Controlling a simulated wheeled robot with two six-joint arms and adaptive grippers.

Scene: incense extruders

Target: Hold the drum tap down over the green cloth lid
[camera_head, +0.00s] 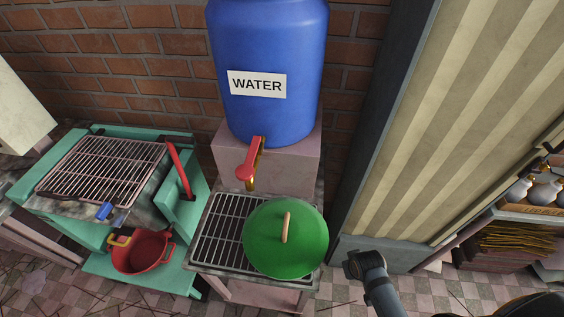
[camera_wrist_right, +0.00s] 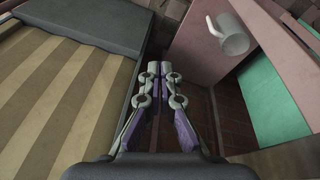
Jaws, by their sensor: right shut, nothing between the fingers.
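The blue drum (camera_head: 268,75) with a WATER label stands on a pinkish block. Its tap (camera_head: 248,168) has a red lever and a brass spout on the drum's lower front. The green lid (camera_head: 275,250), round with a light wooden handle, lies on the wire rack (camera_head: 216,228) in front of the block, just below and right of the tap. Its cloth cannot be made out. My right gripper (camera_wrist_right: 160,70) is shut and empty in the right wrist view, apart from the tap and lid. In the head view, part of my right arm shows right of the lid. My left gripper is out of view.
A teal stand (camera_head: 180,258) at left carries a grill rack (camera_head: 105,168) and a red pot (camera_head: 143,252). A striped panel (camera_head: 455,110) rises at right, beside a shelf (camera_head: 515,210) with pale pots. A white cylinder (camera_wrist_right: 235,35) shows in the wrist view.

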